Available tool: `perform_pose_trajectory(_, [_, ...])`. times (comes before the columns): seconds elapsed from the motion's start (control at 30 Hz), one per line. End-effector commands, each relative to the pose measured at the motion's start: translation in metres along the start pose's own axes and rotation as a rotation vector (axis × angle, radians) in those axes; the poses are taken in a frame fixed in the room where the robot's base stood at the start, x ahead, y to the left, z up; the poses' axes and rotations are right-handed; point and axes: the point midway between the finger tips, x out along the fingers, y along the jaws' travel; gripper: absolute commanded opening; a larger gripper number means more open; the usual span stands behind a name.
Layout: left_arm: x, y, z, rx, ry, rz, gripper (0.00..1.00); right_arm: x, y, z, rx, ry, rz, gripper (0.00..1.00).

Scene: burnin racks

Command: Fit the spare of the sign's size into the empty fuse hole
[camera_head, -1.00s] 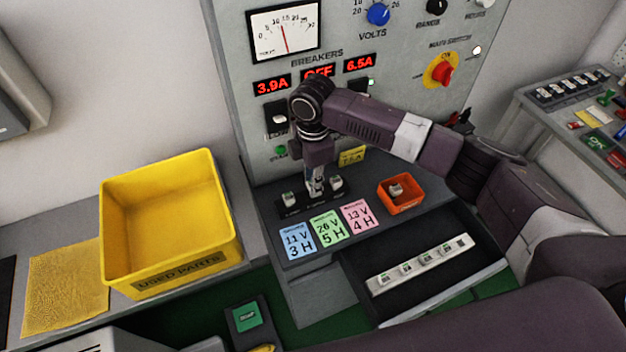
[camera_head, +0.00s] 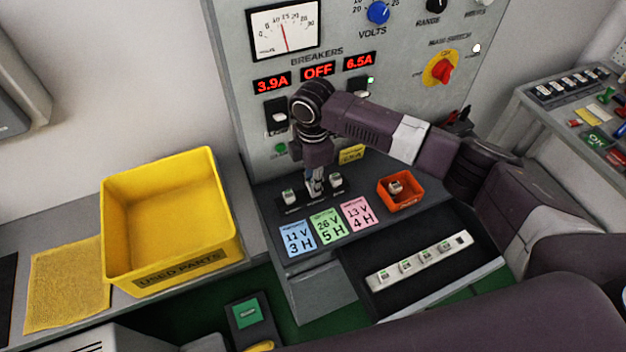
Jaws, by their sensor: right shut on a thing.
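My right gripper (camera_head: 315,188) points straight down over the middle of the dark fuse block (camera_head: 301,208) at the foot of the panel. It is shut on a small fuse, mostly hidden by the fingers, at the middle hole; I cannot tell how deep it sits. White fuses stand on either side of it, one at left (camera_head: 290,196) and one at right (camera_head: 336,181). A small yellow sign (camera_head: 351,155) on the panel is partly behind my arm; its text is too blurred to read surely. My left gripper is out of view.
An orange tray (camera_head: 408,205) with a fuse-like part (camera_head: 395,187) stands right of the block. Blue, green and pink cards lie in front. A yellow used parts bin (camera_head: 222,214) stands left. The middle breaker display (camera_head: 318,71) reads OFF.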

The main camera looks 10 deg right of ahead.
Motion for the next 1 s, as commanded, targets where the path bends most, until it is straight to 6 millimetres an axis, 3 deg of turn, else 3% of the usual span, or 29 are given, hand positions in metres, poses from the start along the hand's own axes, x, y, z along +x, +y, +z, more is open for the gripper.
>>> perform_pose_trajectory(0.97, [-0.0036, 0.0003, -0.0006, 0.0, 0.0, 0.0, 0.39, 0.006, 0.0005, 0.0001, -0.001, -0.001, 0.001, 0.02])
perform_pose_trajectory(1.0, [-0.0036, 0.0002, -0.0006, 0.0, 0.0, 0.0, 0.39, 0.006, 0.0005, 0.0, -0.001, 0.0, 0.001, 0.21])
